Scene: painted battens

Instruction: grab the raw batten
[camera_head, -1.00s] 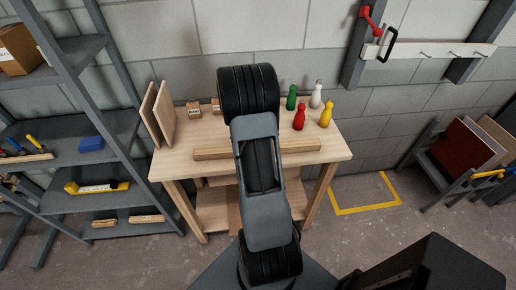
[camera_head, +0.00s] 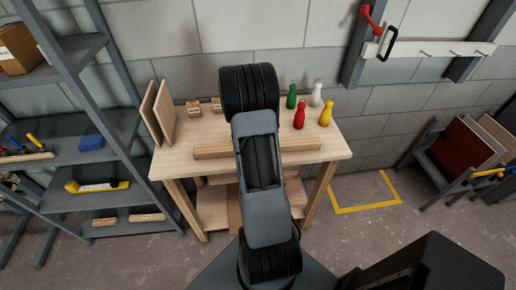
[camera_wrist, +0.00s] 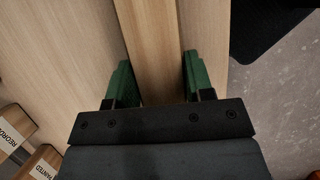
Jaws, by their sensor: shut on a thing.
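The raw batten (camera_head: 212,153) is a long bare-wood bar lying across the workbench (camera_head: 180,165). My arm hides its middle in the head view, and both ends show. In the wrist view the batten (camera_wrist: 150,40) runs between the two green fingers of my gripper (camera_wrist: 158,68). My gripper is shut on it, one finger on each side. The fingers look close against its sides, though the contact itself is hard to see. The batten appears to rest on the bench top. My gripper is hidden behind my arm in the head view.
Green (camera_head: 291,97), white (camera_head: 315,96), red (camera_head: 299,117) and yellow (camera_head: 326,113) bottle-like pieces stand at the bench's back right. Small labelled wooden blocks (camera_head: 194,108) and leaning boards (camera_head: 164,115) are at the back left. A grey shelf (camera_head: 60,150) stands to the left.

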